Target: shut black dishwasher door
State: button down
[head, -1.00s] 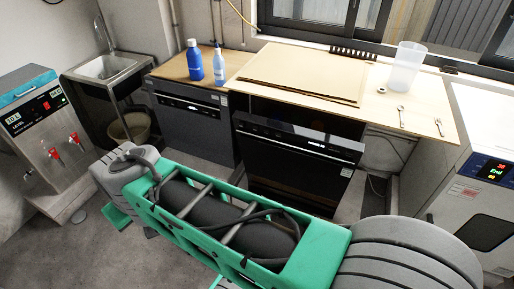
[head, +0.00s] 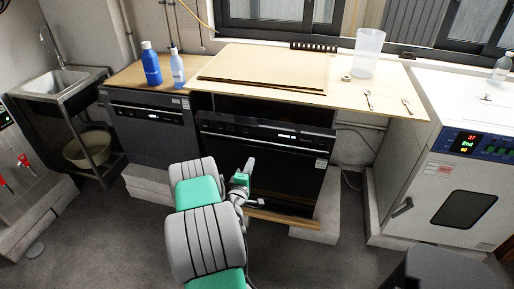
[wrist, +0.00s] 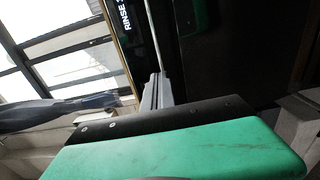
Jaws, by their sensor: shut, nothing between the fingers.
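The black dishwasher (head: 290,165) stands under the wooden worktop. Its door is ajar, with the top control panel (head: 225,126) leaning out and a dark gap between it and the worktop. My gripper (head: 251,164) is in front of the door's face, around mid-height, slightly left of its middle. In the wrist view my gripper's grey fingers (wrist: 156,92) are together and empty, beside the dark door panel (wrist: 240,50) with its "RINSE" lettering. I cannot tell whether the fingertips touch the door. My arm hides the door's lower left part.
A second, dark grey dishwasher (head: 150,130) stands at the left, shut. Two blue bottles (head: 151,65), a board (head: 265,68), a clear beaker (head: 367,50) and wrenches (head: 369,100) are on the worktop. A white oven (head: 455,165) is at the right.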

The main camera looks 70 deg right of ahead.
jog(key=d, duration=0.3)
jog(key=w+d+p, duration=0.1)
jog(key=d, duration=0.3)
jog(key=d+p, duration=0.1)
jog(key=d, duration=0.2)
jog(key=shift+w+d+r, duration=0.15)
jog(key=shift+w+d, duration=0.05)
jog(key=shift+w, duration=0.15)
